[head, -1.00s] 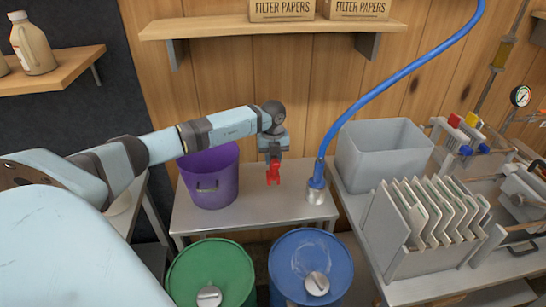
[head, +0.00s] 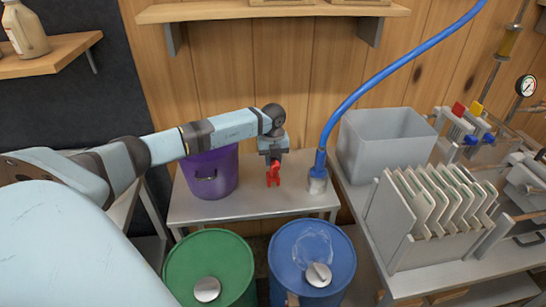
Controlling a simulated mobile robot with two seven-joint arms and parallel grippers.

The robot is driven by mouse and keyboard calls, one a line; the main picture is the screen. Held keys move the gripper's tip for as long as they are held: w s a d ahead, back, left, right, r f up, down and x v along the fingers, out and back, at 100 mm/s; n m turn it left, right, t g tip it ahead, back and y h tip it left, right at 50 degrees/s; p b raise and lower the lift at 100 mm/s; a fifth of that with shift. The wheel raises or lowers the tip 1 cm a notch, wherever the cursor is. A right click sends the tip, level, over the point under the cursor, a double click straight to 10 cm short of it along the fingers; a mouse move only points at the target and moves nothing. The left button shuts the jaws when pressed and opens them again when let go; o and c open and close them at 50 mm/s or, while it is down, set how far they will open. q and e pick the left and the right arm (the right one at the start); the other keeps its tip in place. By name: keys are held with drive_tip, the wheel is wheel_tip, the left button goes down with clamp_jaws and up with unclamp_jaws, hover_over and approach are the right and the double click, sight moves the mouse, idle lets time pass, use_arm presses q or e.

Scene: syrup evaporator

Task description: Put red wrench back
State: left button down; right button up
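A small red piece, which looks like the red wrench (head: 274,178), shows directly below my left gripper (head: 273,160). It is over the grey metal table (head: 245,211), between the purple bucket and the blue hose. My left arm comes in from the left and the gripper points down. The fingers are too small and too covered by red to tell whether they are closed on it. I cannot tell whether the red piece touches the table. My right gripper is not in view.
A purple bucket (head: 211,176) stands left of the gripper, partly behind my arm. A blue hose (head: 352,96) ends in a metal fitting to the right. Green (head: 232,255) and blue (head: 335,240) drums stand in front. A grey bin (head: 377,158) and plate rack stand right.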

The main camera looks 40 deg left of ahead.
use_arm(q)
drive_tip(key=shift+f, duration=0.25)
drive_tip(key=shift+f, duration=0.55)
drive_tip(key=shift+c, duration=1)
unclamp_jaws()
drive_tip(key=shift+r, duration=0.1)
drive_tip(key=shift+r+p, duration=2.65)
drive_tip(key=shift+r, duration=1.3)
